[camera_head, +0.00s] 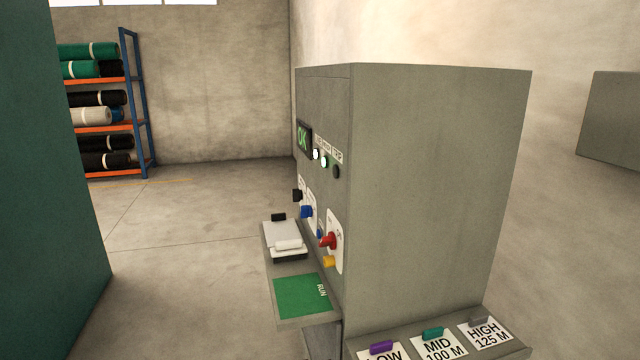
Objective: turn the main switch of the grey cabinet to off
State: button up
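The grey cabinet (430,180) stands in the middle of the view, seen from its side, with its front facing left. On its front, low and near the close edge, a red switch (328,241) sits on a white plate (336,228). Its lettering is too small and slanted to read, so I cannot tell its setting. A yellow piece (328,262) shows just below it. A display (304,138) higher up reads OK in green, beside small round lamps, two of them lit white. My gripper is not in view.
Blue and black knobs are on the front further back. A shelf with a green RUN panel (290,297) juts out below. A ledge with labelled tabs (435,343) is at the bottom right. A dark green surface (45,200) fills the left. Open floor (190,240) lies between.

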aim_at(330, 241)
jog(key=i+j+u, duration=0.1)
jog(key=i+j, duration=0.15)
jog(key=i, duration=0.45)
jog(key=i+j+u, duration=0.15)
jog(key=i, duration=0.55)
jog(key=i+j+u, duration=0.1)
jog(key=i, duration=0.6)
jog(key=j, duration=0.1)
